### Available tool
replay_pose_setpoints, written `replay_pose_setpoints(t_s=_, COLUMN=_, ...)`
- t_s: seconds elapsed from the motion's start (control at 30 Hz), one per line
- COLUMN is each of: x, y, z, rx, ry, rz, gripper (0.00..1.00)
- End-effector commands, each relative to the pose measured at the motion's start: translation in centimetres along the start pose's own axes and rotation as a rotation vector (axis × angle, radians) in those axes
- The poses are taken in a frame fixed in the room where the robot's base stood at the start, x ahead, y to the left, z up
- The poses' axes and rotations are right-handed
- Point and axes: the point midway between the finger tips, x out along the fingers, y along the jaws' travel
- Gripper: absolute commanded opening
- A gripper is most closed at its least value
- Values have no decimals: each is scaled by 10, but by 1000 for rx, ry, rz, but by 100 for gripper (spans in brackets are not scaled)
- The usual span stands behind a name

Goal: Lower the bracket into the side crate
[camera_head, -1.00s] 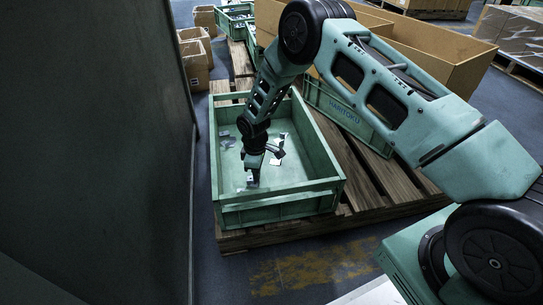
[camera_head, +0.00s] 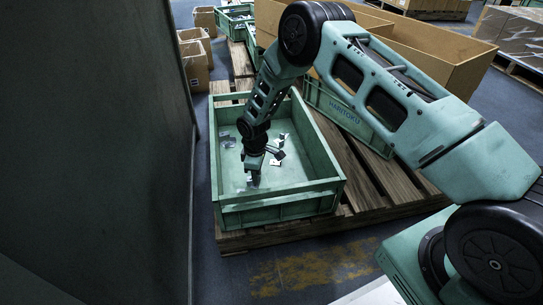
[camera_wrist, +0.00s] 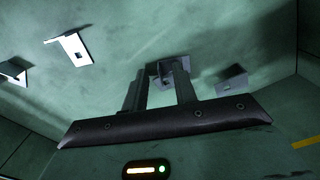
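The side crate (camera_head: 282,191) is a green open-topped box on a wooden pallet, left of centre in the head view. My gripper (camera_head: 254,172) is inside it, pointing down and low near the crate floor. In the wrist view its two dark fingers (camera_wrist: 160,84) are shut on a small grey metal bracket (camera_wrist: 160,71). The bracket (camera_head: 253,181) also shows under the fingers in the head view. Whether it touches the floor is hard to tell. The fingers hide part of it.
Loose brackets lie on the crate floor: a bright one (camera_wrist: 70,48), one at the left edge (camera_wrist: 14,74), and a dark one right of the fingers (camera_wrist: 232,79). A cardboard bin (camera_head: 440,55) stands behind my arm. A dark panel (camera_head: 95,150) fills the left.

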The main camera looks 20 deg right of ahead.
Motion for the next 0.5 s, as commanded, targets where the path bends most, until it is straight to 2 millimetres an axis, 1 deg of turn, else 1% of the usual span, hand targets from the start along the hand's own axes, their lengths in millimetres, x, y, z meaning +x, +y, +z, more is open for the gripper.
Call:
replay_pose_setpoints(t_s=0.17, x=-25, y=1, z=-1, rx=0, ry=2, rz=2, gripper=28)
replay_pose_setpoints(t_s=0.5, x=-105, y=1, z=0, rx=1, ry=1, rz=2, gripper=28)
